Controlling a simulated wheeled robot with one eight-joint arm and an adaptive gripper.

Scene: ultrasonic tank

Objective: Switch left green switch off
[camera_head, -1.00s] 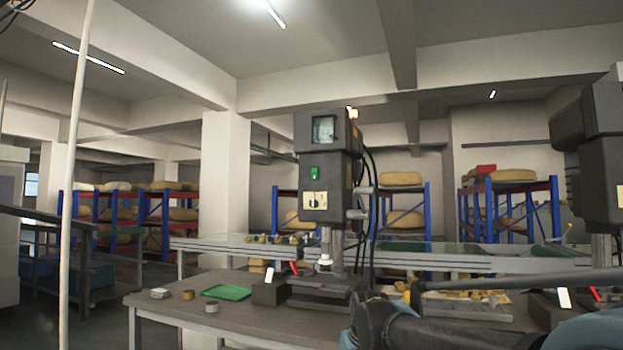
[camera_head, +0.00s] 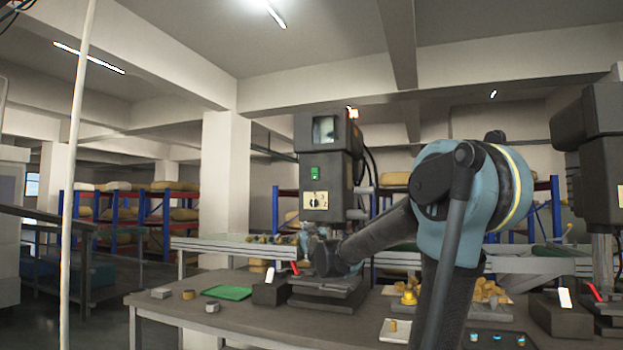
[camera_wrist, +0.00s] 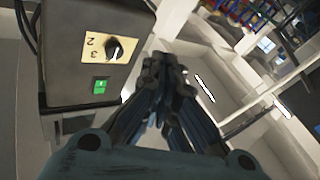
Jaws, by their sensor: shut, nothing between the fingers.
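The green switch (camera_head: 315,173) is a small lit-looking rectangle on the front of the left dark grey machine (camera_head: 325,205), above a pale dial plate. In the wrist view the green switch (camera_wrist: 99,87) shows left of my fingers, on the dark housing (camera_wrist: 70,50). My gripper (camera_head: 308,234) is in front of the lower part of this machine, below the switch and apart from it. In the wrist view my gripper (camera_wrist: 166,62) has its fingers together and empty, pointing up the picture. Whether the switch is on or off, I cannot tell.
A black dial (camera_wrist: 114,49) sits on the pale plate (camera_head: 314,200) close to the switch. A second machine (camera_head: 602,165) stands at the right. A conveyor (camera_head: 235,246) runs behind.

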